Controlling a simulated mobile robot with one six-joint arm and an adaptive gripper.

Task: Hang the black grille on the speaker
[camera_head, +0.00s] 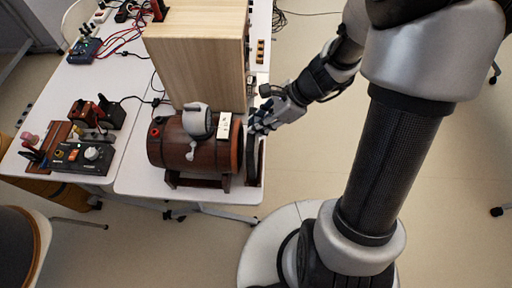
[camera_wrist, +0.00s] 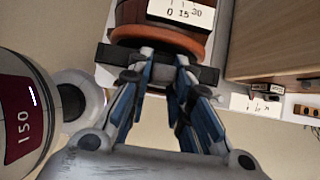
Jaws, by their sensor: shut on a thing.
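The speaker seems to be the brown barrel-shaped body (camera_head: 172,142) lying on its side on a dark stand on the white table. Its orange-brown rim (camera_wrist: 160,36) shows at the top of the wrist view. The black grille (camera_head: 253,165) is upright and edge-on just right of the speaker's right end. In the wrist view the grille (camera_wrist: 207,76) is a dark bar across the fingertips, close to the rim. I cannot tell whether they touch. My gripper (camera_head: 258,128) is shut on the grille's upper edge; its blue-grey fingers also show in the wrist view (camera_wrist: 164,62).
A tall light wooden box (camera_head: 195,65) stands behind the speaker. A grey device (camera_head: 197,122) and a white scale label (camera_head: 224,126) are on top of the speaker. A black control box (camera_head: 82,158) is at the left.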

